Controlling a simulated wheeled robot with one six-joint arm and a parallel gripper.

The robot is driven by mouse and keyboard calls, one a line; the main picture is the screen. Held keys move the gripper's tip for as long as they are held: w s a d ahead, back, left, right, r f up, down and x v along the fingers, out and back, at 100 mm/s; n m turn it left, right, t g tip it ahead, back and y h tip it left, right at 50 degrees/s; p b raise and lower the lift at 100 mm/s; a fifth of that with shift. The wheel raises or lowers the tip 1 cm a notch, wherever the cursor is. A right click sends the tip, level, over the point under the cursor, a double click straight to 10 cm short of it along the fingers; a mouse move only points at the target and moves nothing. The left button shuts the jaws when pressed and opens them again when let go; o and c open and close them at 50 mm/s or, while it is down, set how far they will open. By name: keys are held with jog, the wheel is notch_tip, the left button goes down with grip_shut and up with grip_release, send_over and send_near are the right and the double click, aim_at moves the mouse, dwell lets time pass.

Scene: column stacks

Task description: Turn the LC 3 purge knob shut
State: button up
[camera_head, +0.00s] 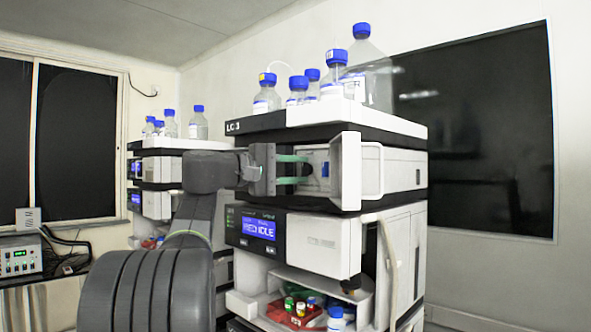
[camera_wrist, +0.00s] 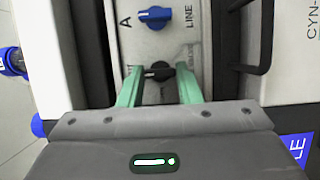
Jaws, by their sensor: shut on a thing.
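The LC 3 stack (camera_head: 400,175) stands in the middle of the head view, its LC 3 label on the upper left front. My gripper (camera_head: 304,169) reaches into an open bay of it, beside a white door. In the wrist view its green fingers (camera_wrist: 159,76) are on either side of a black knob (camera_wrist: 157,70) and shut on it. The knob's bar lies roughly crosswise in that picture. A blue knob (camera_wrist: 154,16) sits beyond it on the same panel, between the letters A and LINE; it also shows in the head view (camera_head: 325,169).
The white door (camera_head: 349,170) stands open right of my gripper. Blue-capped bottles (camera_head: 362,65) stand on top of the stack. A display (camera_head: 259,228) is below the bay, and a red tray (camera_head: 290,318) with vials is lower down. Another stack (camera_head: 158,165) stands behind left.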

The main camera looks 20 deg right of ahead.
jog(key=shift+f, duration=0.1)
dwell(0.3)
jog(key=o, duration=0.7)
jog(key=a+b, duration=0.1)
jog(key=a, duration=1.2)
jog(key=shift+a+b, duration=0.4)
jog(key=shift+d, duration=0.1)
jog(key=d+p, duration=0.1)
jog(key=d, duration=1.2)
jog(key=shift+d+p, duration=0.35)
jog(key=shift+p, duration=0.05)
jog(key=shift+a, duration=0.15)
